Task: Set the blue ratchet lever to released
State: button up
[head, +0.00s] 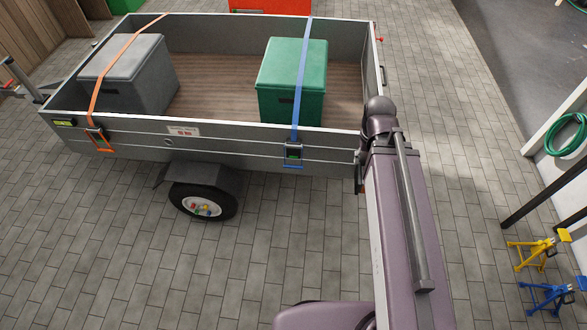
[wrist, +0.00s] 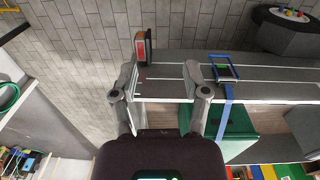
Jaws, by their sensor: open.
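The blue ratchet (head: 293,154) hangs on the near side wall of the grey trailer (head: 240,145), at the lower end of the blue strap (head: 302,75). The strap runs over the green box (head: 290,85). The ratchet also shows in the wrist view (wrist: 225,72), right of my gripper, with a blue frame around a dark middle. I cannot tell the lever's exact angle. My gripper (wrist: 160,78) is open and empty, its fingers apart over the trailer's side near the red tail light (wrist: 143,46). It is apart from the ratchet. In the head view my arm hides the gripper.
An orange strap with its orange ratchet (head: 99,139) crosses a grey box (head: 140,72) at the left. The trailer wheel (head: 204,202) stands out below. Yellow (head: 535,252) and blue (head: 551,294) stands are at the right. The paving before the trailer is clear.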

jog(key=w+a+f+n+h+b, duration=0.1)
jog(key=w+a+f+h+b, duration=0.15)
jog(key=f+b, duration=0.45)
jog(key=w+a+f+n+h+b, duration=0.1)
jog(key=w+f+h+b, duration=0.15)
jog(key=f+b, duration=0.4)
jog(key=n+t+h+b, duration=0.75)
jog(key=t+b, duration=0.25)
jog(key=b, duration=3)
send_near(294, 166)
jog(key=s+a, duration=0.2)
jog(key=s, duration=0.1)
jog(key=shift+a+f+t+y+b, duration=0.25)
jog(key=shift+a+f+t+b, duration=0.05)
jog(key=shift+t+b, duration=0.2)
jog(key=shift+d, duration=0.1)
jog(key=b+x, duration=0.1)
jog(key=x, duration=1.2)
jog(key=shift+w+d+b, duration=0.2)
jog(key=shift+w+b, duration=0.1)
jog(key=shift+b, duration=0.1)
